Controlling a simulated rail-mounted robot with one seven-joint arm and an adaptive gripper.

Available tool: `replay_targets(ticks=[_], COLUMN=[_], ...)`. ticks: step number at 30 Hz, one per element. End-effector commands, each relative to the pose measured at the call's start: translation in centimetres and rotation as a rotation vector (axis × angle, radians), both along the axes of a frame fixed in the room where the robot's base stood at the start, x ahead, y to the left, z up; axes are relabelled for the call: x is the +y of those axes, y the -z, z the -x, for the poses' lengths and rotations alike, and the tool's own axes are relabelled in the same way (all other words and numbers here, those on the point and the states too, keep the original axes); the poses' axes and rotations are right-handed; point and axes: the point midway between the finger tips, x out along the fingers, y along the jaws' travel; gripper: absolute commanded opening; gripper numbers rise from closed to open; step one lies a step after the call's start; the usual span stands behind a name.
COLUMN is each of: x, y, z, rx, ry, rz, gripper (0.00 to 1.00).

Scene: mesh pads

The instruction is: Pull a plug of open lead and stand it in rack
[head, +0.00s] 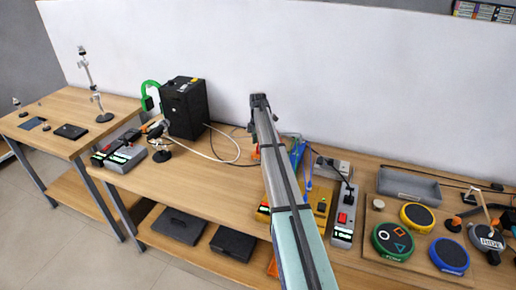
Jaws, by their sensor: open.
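My arm reaches up from the bottom of the head view, and my gripper (259,100) is its small dark end in front of the white wall panel. It is open, with nothing visible between its fingers. A power strip (343,222) with a red switch lies right of my arm, with a black plug (348,187) at its upper end. A dark lead (322,155) and a blue lead (308,180) run nearby. A yellow block (320,205), partly hidden by my arm, sits beside the strip. I cannot tell which piece is the rack or which lead is open.
A black box (184,107), a green hook (150,92) and a white cable (228,160) are on the left. Another power strip (126,157) lies at the bench's left end. A grey tray (408,186) and round pads (394,240) are on the right.

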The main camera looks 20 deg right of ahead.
Motion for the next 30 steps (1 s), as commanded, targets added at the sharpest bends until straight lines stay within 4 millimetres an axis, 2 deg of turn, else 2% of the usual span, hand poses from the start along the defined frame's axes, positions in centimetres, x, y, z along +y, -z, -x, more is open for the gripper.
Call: replay_targets(ticks=[6,13,18,30], x=[0.0,0.0,0.0,0.0], y=[-4.4,-7.6,-8.6,-8.6], z=[-0.1,-0.1,0.0,0.0], rx=[-0.002,-0.001,0.0,0.0], ry=[0.0,0.0,0.0,0.0], rz=[0.001,0.001,0.0,0.0], gripper=[0.5,0.5,0.5,0.5])
